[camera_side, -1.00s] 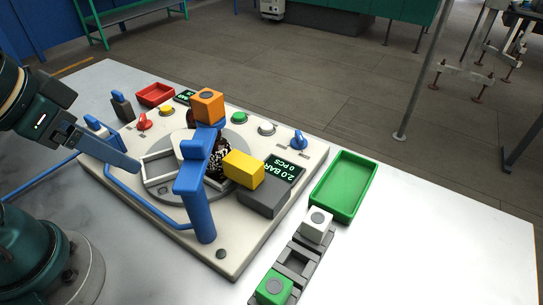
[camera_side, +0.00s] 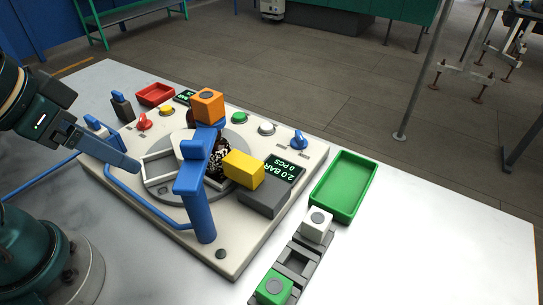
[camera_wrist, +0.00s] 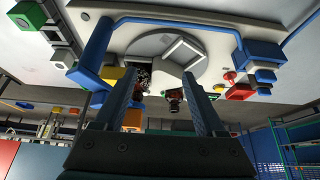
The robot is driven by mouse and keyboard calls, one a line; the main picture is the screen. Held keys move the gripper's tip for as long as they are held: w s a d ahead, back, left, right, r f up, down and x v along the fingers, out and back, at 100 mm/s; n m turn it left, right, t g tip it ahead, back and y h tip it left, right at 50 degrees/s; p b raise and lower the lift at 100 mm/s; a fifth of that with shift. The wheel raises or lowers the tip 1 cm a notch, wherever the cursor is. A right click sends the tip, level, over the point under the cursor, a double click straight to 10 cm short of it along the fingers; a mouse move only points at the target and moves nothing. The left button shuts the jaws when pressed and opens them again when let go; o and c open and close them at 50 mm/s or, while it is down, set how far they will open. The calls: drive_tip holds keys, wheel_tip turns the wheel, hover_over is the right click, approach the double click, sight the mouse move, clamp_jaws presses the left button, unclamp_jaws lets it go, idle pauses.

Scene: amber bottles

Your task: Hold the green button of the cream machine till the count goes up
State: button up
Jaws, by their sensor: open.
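The cream machine (camera_side: 235,262) lies on the grey table with a round grey turntable (camera_side: 160,180) in its top. The green button (camera_side: 240,118) is a small round cap near the machine's back edge, beside a white button (camera_side: 266,128). The display (camera_side: 284,169) reads 2.0 BAR and 0 PCS. My gripper (camera_side: 138,168) is at the left of the machine, over its left part and well apart from the green button. In the wrist view my gripper (camera_wrist: 160,74) shows its two fingers spread, with nothing held between them. I cannot make out the green button surely in that view.
A blue post (camera_side: 196,205) stands at the machine's front, with an orange block (camera_side: 208,105) and a yellow block (camera_side: 243,169) nearby. Blue rails, a red knob (camera_side: 144,123) and a blue knob (camera_side: 299,140) stick up. A green tray (camera_side: 344,187) lies to the right.

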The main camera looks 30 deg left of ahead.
drive_tip(key=shift+c, duration=0.3)
clamp_jaws()
idle(1.4)
